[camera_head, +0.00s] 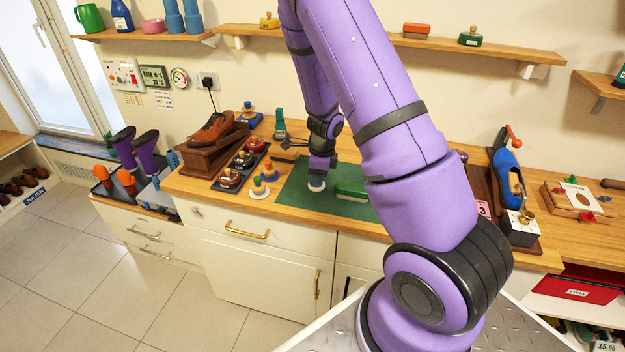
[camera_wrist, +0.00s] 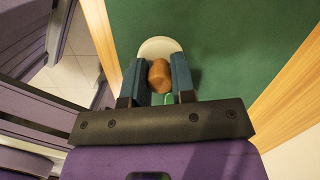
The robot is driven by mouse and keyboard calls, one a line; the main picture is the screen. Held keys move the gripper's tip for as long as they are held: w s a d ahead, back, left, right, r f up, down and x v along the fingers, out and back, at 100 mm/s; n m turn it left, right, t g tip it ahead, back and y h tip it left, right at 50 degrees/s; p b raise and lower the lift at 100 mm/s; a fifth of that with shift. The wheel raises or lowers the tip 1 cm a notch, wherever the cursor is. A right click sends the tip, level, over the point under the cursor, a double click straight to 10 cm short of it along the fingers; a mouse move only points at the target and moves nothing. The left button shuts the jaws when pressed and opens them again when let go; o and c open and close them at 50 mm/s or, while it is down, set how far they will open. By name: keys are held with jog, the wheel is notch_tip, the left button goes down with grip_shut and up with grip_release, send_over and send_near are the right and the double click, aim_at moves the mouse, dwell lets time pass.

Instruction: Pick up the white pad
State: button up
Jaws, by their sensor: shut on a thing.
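The white pad (camera_wrist: 159,44) is a round white disc with an orange-brown knob (camera_wrist: 159,74) on top, seen in the wrist view. My gripper (camera_wrist: 160,82) is shut on the knob, with one dark teal finger on each side of it. In the head view, the pad (camera_head: 316,184) shows below my gripper (camera_head: 320,172), over the green mat (camera_head: 300,196) on the wooden counter. I cannot tell whether the pad touches the mat. The knob is mostly hidden in the head view.
A green-topped brush (camera_head: 351,194) lies on the mat to the right of my gripper. To the left are a dark tray (camera_head: 232,178) of round tins, more knobbed pads (camera_head: 259,191) and a brown shoe (camera_head: 212,129). A blue shoe (camera_head: 507,176) stands to the right.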

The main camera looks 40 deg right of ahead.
jog(key=s+d, duration=0.1)
jog(key=s, duration=0.3)
jog(key=s+d+r, duration=0.1)
jog(key=s, duration=0.4)
jog(key=s+d, duration=0.1)
jog(key=s, duration=0.4)
jog(key=shift+d+r, duration=0.15)
jog(key=shift+d, duration=0.2)
